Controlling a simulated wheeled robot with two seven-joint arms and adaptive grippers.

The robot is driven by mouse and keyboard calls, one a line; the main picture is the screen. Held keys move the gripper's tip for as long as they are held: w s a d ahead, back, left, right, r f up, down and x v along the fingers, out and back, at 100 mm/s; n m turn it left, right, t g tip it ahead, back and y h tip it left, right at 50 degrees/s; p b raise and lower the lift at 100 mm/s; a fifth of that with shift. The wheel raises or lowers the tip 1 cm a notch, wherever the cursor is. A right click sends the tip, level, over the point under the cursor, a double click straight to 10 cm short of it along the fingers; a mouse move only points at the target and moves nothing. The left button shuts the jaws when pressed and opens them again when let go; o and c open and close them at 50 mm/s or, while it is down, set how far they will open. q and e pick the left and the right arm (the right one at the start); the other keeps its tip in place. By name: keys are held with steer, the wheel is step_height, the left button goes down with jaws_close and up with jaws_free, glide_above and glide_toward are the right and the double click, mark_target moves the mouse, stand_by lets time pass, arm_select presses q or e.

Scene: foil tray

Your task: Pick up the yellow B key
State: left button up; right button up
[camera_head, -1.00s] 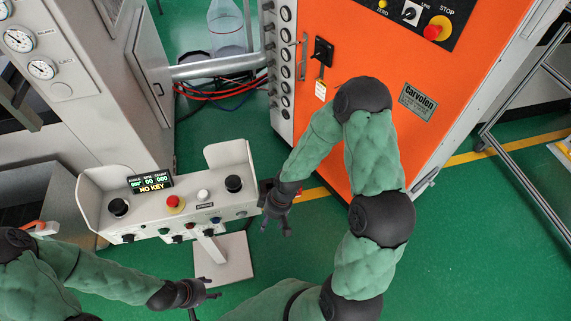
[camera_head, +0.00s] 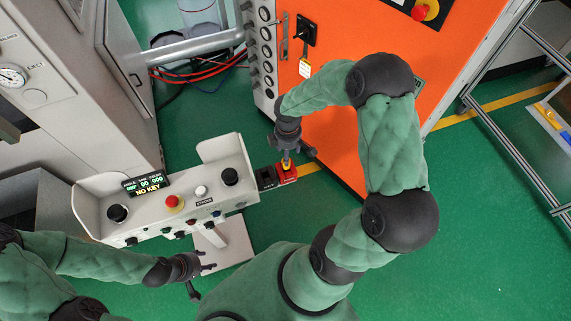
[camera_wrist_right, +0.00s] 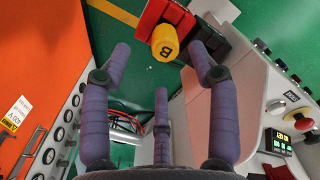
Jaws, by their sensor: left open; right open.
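The yellow B key (camera_wrist_right: 165,42) is a short yellow knob marked with a black B, sitting in a red block (camera_wrist_right: 158,20) in the right wrist view. In the head view the key (camera_head: 286,165) is a small yellow spot on the red block (camera_head: 289,175), at the right end of the control box. My right gripper (camera_head: 292,150) is just over it, open and empty. In the right wrist view its fingers are spread, with the key beyond them, between the two far tips. My left gripper (camera_head: 200,270) is open and empty at the box's front.
A black block (camera_head: 266,177) sits between the red block and the light grey control box (camera_head: 150,218), whose display (camera_head: 148,186) reads NO KEY. The orange cabinet (camera_head: 345,130) stands close behind my right arm. Green floor (camera_head: 470,230) is clear at the right.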

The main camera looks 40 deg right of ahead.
step_height(320, 180, down, 2)
steer(key=shift+f, duration=0.1)
steer(key=shift+w+a+f+b, duration=0.1)
steer(key=shift+f+b, duration=0.1)
steer(key=shift+f, duration=0.65)
steer(key=shift+s+a+f+b, duration=0.1)
steer(key=shift+a+f+b, duration=0.1)
steer(key=shift+f, duration=0.65)
steer(key=shift+w+a+f+b, duration=0.1)
steer(key=shift+f+b, duration=0.1)
steer(key=shift+f, duration=0.65)
jaws_close()
